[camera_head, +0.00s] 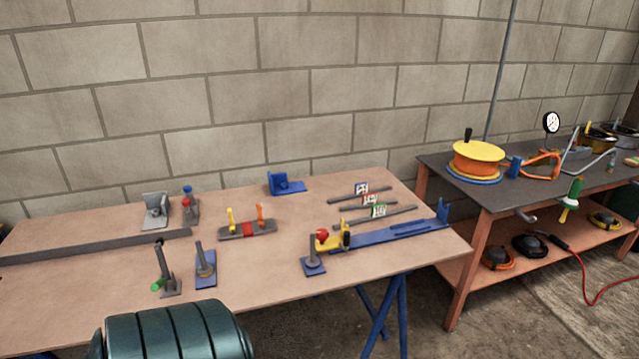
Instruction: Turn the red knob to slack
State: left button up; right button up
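A red knob (322,234) sits on a yellow block (330,243) at the left end of a blue rail (400,232) on the wooden table. A dark part stands just right of the knob. The knob's markings are too small to read. A second small red part (186,201) shows below a blue knob on a grey stand at the left. Neither of my grippers is in view.
The wooden table (110,305) also holds a block with yellow and orange levers (247,229), several upright posts and small labelled bars (375,211). A dark green ribbed cylinder (175,330) fills the lower left foreground. A cluttered workbench (500,200) stands right.

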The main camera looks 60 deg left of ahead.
aim_at(321, 234)
jog(key=u, duration=1.55)
